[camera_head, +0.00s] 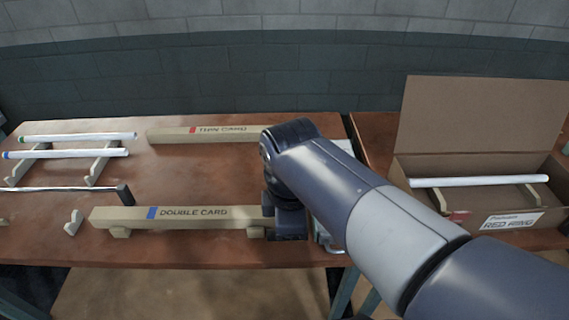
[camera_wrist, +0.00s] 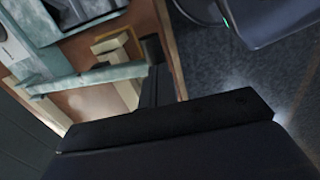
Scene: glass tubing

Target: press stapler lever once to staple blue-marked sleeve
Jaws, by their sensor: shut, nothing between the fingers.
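The sleeve marked DOUBLE CARD (camera_head: 185,213) is a long beige card sleeve with a blue band, lying near the table's front edge on low supports. My gripper (camera_head: 287,228) points down at its right end, and my arm hides what lies beyond. In the wrist view my gripper (camera_wrist: 155,72) is dark and shut, with nothing held. A grey-green metal device (camera_wrist: 88,77), which may be the stapler, lies beside it there; a sliver of it (camera_head: 323,236) shows past my arm in the head view. I cannot make out its lever or any contact.
A sleeve marked THIN CARD (camera_head: 215,134) with a red band lies behind. Green-ended (camera_head: 80,138) and blue-ended (camera_head: 70,154) tubes rest on a rack (camera_head: 103,165) at left. A thin rod (camera_head: 60,189) lies in front. An open box (camera_head: 470,212) at right holds a white tube (camera_head: 480,182).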

